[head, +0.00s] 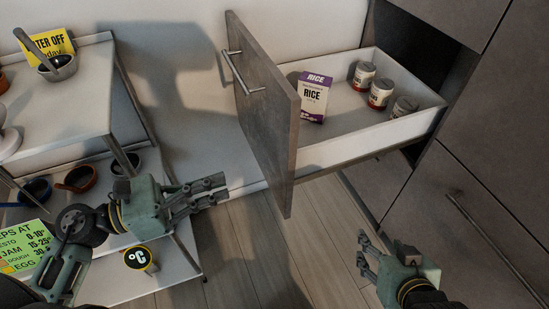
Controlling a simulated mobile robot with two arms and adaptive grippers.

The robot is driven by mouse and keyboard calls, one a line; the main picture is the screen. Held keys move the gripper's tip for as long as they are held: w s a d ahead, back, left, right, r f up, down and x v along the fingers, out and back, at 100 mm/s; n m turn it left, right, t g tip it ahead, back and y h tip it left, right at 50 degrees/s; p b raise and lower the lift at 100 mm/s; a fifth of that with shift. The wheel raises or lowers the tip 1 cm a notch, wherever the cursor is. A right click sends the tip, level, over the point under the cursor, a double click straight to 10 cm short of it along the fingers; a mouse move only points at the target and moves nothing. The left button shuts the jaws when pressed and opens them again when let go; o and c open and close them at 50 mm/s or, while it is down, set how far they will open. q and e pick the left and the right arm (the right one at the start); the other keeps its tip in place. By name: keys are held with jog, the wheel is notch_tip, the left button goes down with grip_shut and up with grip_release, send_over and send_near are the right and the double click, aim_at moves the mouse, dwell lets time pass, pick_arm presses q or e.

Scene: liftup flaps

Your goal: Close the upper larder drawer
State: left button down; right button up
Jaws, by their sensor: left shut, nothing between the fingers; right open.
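The upper larder drawer (415,125) is pulled out of the grey cabinet, in the middle right of the head view. Its grey-brown front panel (265,115) faces left and carries a bar handle (236,70). A rice box (314,97) and several small jars (381,93) stand inside. My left gripper (222,188) is shut and empty, left of the front panel's lower part and apart from it in the picture. My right gripper (363,253) is open and empty, below the drawer and in front of the cabinet.
A shelf unit (90,123) on the left holds several bowls (78,178), a yellow sign (50,45) and a green sign (30,248). A round °C item (139,257) sits low on it. A lower cabinet front with a long handle (495,235) is at right. Wooden floor (270,255) is clear between.

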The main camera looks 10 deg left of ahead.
aim_at(287, 163)
pick_arm(q)
jog(key=x, duration=1.2)
jog(key=shift+p, duration=0.4)
pick_arm(e)
jog(key=shift+g+h, duration=0.3)
jog(key=shift+g, duration=0.6)
jog(key=s+f, duration=0.1)
jog(key=s+d+f, duration=0.1)
jog(key=s, duration=0.1)
jog(key=shift+s+d+f, duration=0.1)
jog(key=shift+s, duration=0.05)
pick_arm(q)
jog(key=shift+w+d, duration=0.1)
